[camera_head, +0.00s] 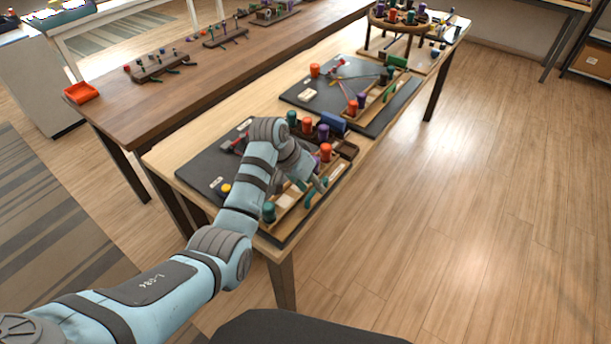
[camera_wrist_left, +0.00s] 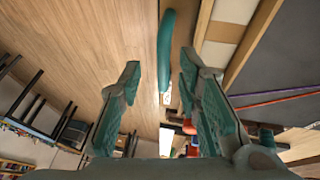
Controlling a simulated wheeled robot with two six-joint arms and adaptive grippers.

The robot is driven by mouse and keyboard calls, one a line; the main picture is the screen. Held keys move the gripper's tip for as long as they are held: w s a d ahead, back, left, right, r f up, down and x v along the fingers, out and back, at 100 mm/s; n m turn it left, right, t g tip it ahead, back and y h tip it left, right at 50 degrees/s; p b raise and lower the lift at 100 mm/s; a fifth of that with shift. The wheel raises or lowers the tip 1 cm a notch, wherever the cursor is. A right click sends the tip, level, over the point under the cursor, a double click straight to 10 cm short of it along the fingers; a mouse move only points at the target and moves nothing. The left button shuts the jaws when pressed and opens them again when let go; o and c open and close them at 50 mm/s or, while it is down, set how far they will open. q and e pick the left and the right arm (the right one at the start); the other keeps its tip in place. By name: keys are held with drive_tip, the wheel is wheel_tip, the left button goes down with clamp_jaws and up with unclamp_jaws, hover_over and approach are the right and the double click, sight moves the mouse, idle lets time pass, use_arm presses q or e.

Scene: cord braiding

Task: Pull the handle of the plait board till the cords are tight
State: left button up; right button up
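The plait board (camera_head: 205,165) is a dark slab with a pale wooden strip along its front, on the near end of the light table. A teal handle (camera_head: 312,197) sits at the strip's front edge. In the left wrist view the handle (camera_wrist_left: 166,50) is a long rounded bar between and beyond the fingertips. My left gripper (camera_head: 318,183) is over the front edge beside the handle. In the wrist view its fingers (camera_wrist_left: 160,75) are apart, with no clear contact. My right gripper is out of view.
Several coloured bobbins (camera_head: 324,131) stand around the board, with a teal one (camera_head: 268,211) at its near corner. A second board (camera_head: 340,92) lies farther along the table. A brown bench (camera_head: 150,95) stands behind. The floor (camera_head: 480,200) in front is clear.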

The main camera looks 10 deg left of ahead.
use_arm(q)
drive_tip(key=v, duration=1)
drive_tip(key=shift+s+r, duration=0.15)
drive_tip(key=shift+r, duration=0.05)
